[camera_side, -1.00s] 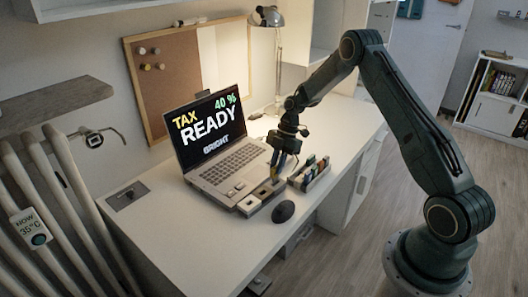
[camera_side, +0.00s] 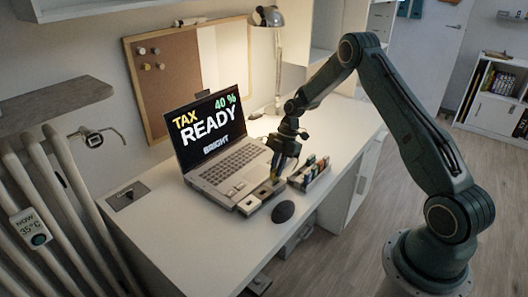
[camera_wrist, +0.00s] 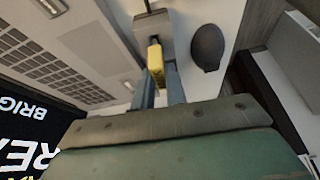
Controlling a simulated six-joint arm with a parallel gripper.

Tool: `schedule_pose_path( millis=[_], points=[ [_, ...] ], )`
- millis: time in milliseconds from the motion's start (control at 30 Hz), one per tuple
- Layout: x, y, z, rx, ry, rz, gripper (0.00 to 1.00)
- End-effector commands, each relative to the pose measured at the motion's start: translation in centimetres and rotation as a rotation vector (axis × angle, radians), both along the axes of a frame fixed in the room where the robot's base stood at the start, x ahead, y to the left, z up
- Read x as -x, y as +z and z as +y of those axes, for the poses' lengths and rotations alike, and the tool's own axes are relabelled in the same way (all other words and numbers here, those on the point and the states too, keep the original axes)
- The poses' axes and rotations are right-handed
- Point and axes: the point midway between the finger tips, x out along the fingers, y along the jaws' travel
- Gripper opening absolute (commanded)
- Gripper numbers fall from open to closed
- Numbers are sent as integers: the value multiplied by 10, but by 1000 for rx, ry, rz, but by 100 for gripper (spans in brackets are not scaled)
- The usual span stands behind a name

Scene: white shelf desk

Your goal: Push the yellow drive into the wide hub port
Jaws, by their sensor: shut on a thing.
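My gripper (camera_side: 276,172) points down over the desk beside the laptop. In the wrist view its two blue fingers (camera_wrist: 160,82) are shut on the yellow drive (camera_wrist: 156,62). The drive's dark far end points at the grey hub (camera_wrist: 152,28). The hub also shows in the side view (camera_side: 262,194), at the laptop's right front corner. The gripper is close to the hub's near end. I cannot tell whether the drive's tip touches the port. The port itself is hidden or too small to make out.
The open laptop (camera_side: 222,165) stands just left of the gripper. A rack of several coloured drives (camera_side: 309,173) stands close on the right. A dark mouse (camera_side: 283,212) lies in front, near the desk edge. The desk (camera_side: 190,232) is clear at the front left.

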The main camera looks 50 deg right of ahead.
Motion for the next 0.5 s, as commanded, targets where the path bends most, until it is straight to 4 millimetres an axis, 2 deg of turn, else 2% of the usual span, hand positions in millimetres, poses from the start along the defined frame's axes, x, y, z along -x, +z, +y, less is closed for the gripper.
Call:
schedule_pose_path(
  millis=[500],
  points=[
    [0, -9, 0, 0, 0, 0, 0]
  ],
)
